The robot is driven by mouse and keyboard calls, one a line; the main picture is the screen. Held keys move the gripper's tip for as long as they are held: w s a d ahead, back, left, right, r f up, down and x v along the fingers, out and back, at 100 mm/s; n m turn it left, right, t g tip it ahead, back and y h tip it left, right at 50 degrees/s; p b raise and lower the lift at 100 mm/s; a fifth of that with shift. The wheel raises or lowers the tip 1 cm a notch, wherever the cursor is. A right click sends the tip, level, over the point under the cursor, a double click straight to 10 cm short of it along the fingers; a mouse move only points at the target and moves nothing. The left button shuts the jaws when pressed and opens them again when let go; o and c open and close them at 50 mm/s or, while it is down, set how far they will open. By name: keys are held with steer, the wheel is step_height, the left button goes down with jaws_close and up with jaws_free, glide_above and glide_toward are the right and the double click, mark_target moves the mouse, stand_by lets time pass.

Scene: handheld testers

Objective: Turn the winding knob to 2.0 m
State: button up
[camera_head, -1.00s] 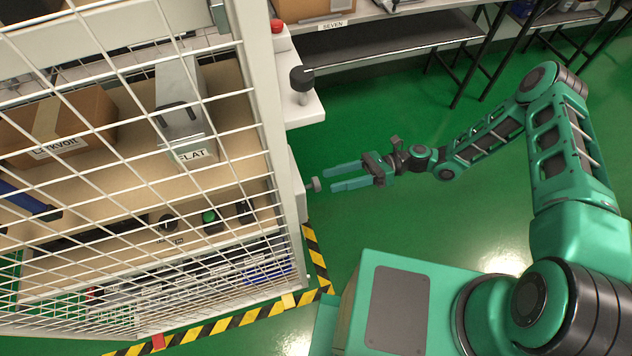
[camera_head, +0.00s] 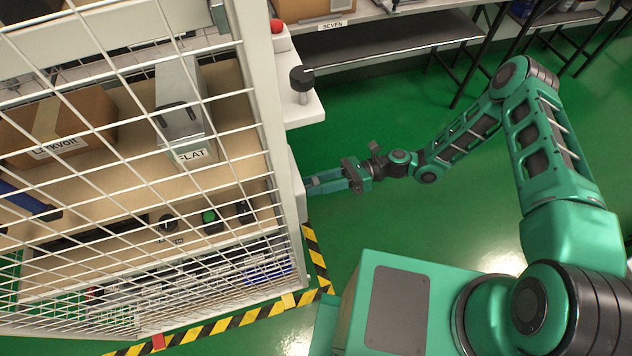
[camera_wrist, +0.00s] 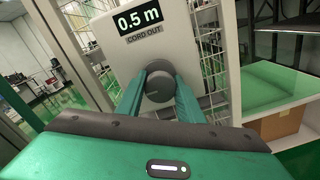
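The winding knob (camera_wrist: 157,82) is a dark grey round knob on a light-coloured unit (camera_wrist: 187,40) at the cage's side. The unit's display (camera_wrist: 139,19) reads 0.5 m, with CORD OUT below. My gripper (camera_wrist: 160,88) is open, with one green finger on each side of the knob. In the head view, my gripper (camera_head: 326,184) reaches left to the cage's side post, and the knob is largely hidden between the fingers. I cannot tell whether the fingers touch the knob.
The wire mesh cage (camera_head: 262,100) stands just left of my gripper. Striped floor tape (camera_head: 318,262) runs below. Green floor to the right is free.

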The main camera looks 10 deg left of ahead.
steer(key=shift+w+n, duration=0.15)
steer(key=shift+n, duration=0.25)
